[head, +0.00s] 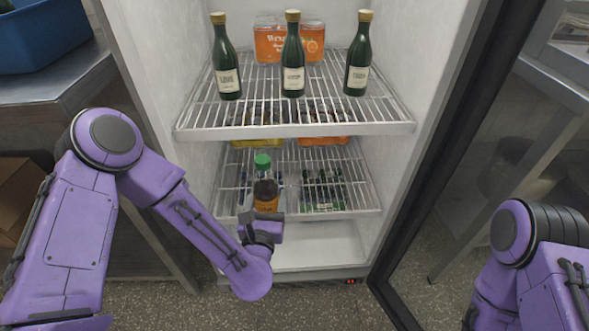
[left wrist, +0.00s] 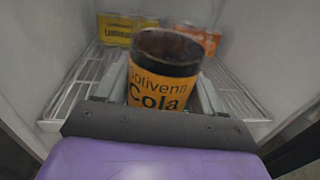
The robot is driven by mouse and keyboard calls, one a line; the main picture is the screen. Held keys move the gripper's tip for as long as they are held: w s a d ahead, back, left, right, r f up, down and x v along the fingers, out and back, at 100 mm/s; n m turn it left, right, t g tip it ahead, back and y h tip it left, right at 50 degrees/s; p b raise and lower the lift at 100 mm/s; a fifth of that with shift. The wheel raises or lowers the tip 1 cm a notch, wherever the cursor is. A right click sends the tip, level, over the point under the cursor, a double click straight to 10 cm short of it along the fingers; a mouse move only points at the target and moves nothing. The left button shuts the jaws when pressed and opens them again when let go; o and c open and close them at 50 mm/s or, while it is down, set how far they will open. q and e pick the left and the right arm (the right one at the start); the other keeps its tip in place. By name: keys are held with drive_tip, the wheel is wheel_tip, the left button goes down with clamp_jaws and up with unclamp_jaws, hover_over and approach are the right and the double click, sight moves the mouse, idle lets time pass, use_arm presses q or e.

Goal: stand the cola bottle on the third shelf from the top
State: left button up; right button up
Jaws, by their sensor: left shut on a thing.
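The cola bottle (head: 266,203) has dark contents and an orange label. A green cap shows directly above it in the head view. My left gripper (head: 262,219) is shut on its lower part and holds it roughly upright, at the front of the lower wire shelf (head: 345,212). In the left wrist view the "Cola" label (left wrist: 160,95) faces the camera between the fingers, with wire shelf (left wrist: 85,75) on both sides. Whether the bottle touches the shelf cannot be told. My right gripper is out of view; only its arm shows at the right.
Several drinks, including a yellow pack (left wrist: 130,30) and a green-based pack (head: 322,190), stand on the lower wire shelf. Three dark green bottles (head: 293,60) stand on the upper wire shelf (head: 200,120). Fridge walls (head: 165,85) and the open door's dark frame (head: 440,150) flank the opening.

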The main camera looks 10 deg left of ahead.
use_arm(q)
drive_tip(key=w+a+f, duration=0.1)
drive_tip(key=w, duration=0.5)
drive_tip(key=w+f+b, duration=0.1)
drive_tip(key=w, duration=0.5)
drive_tip(key=w+a+f+b, duration=0.1)
drive_tip(key=w+f, duration=0.1)
drive_tip(key=w, duration=0.4)
drive_tip(key=shift+a, duration=0.35)
drive_tip(key=shift+r, duration=0.15)
drive_tip(key=o, duration=1.3)
drive_tip(key=shift+s+f, duration=0.1)
drive_tip(key=shift+f, duration=0.1)
drive_tip(key=shift+o, duration=0.2)
